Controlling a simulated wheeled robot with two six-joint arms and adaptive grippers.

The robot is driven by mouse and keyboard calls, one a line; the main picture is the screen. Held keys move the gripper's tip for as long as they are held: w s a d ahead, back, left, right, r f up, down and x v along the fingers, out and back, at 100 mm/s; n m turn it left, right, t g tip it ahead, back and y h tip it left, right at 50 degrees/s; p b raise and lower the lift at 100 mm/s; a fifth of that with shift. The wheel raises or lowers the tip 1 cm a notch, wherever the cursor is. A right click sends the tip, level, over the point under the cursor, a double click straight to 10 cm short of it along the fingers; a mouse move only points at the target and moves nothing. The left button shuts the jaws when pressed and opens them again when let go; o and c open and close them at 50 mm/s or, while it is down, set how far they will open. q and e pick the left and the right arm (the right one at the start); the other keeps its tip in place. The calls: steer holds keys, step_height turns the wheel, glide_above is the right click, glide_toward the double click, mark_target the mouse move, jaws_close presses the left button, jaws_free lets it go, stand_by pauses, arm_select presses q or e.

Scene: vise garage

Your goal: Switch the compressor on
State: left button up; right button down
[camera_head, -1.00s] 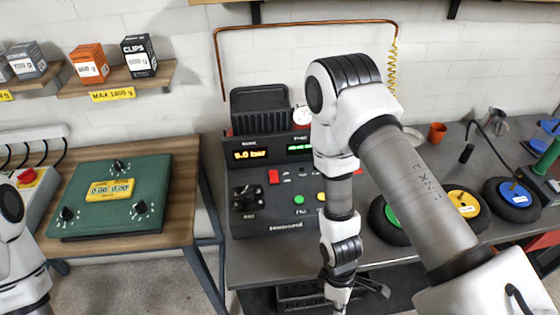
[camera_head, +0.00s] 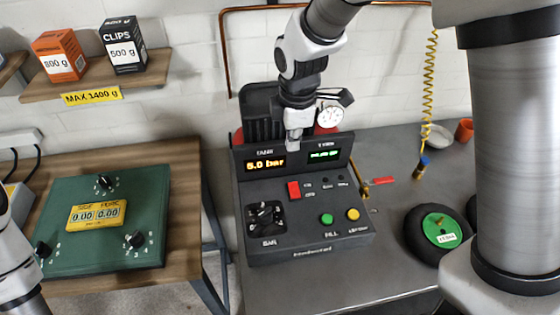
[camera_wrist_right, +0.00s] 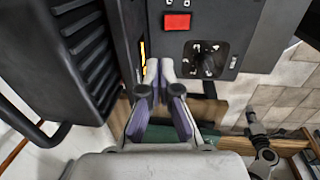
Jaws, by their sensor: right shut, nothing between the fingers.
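The compressor (camera_head: 305,253) is a dark grey console on the bench, with a lit TANK display (camera_head: 265,164) reading about 6.0 bar and a lit green TYRE display (camera_head: 324,155). A red rocker switch (camera_head: 294,191) sits on its sloping panel, above the black dial (camera_head: 264,216). My right gripper (camera_head: 293,143) is shut and empty, pointing down at the top edge of the display panel, behind the red switch. In the right wrist view, the shut fingertips (camera_wrist_right: 159,66) are beside the display edge, with the red switch (camera_wrist_right: 177,23) and dial (camera_wrist_right: 207,60) beyond them.
A green button (camera_head: 327,219) and a yellow button (camera_head: 352,214) are on the panel. A wheel (camera_head: 441,231) and a yellow coiled hose (camera_head: 429,85) are to the right.

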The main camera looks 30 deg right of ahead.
mark_target(294, 190)
steer(key=f, duration=0.8)
steer(key=f+p, duration=0.1)
steer(key=f, duration=0.3)
steer(key=shift+s+d+f, duration=0.15)
steer(key=shift+d+f, duration=0.1)
steer(key=shift+f, duration=0.1)
arm_select(q)
steer(key=shift+s+r, duration=0.75)
steer(key=shift+r, duration=0.05)
arm_select(e)
steer(key=shift+s+f, duration=0.1)
steer(key=shift+f, duration=0.1)
steer(key=shift+p, duration=1.25)
steer(key=shift+f+b, duration=0.2)
steer(key=shift+b, duration=0.15)
steer(key=shift+s+a+r+p, duration=0.1)
steer(key=shift+s+r+p, duration=0.1)
steer(key=shift+p, duration=0.15)
arm_select(q)
steer(key=shift+r, duration=1.35)
arm_select(e)
steer(key=shift+s+a, duration=0.1)
steer(key=shift+s, duration=0.3)
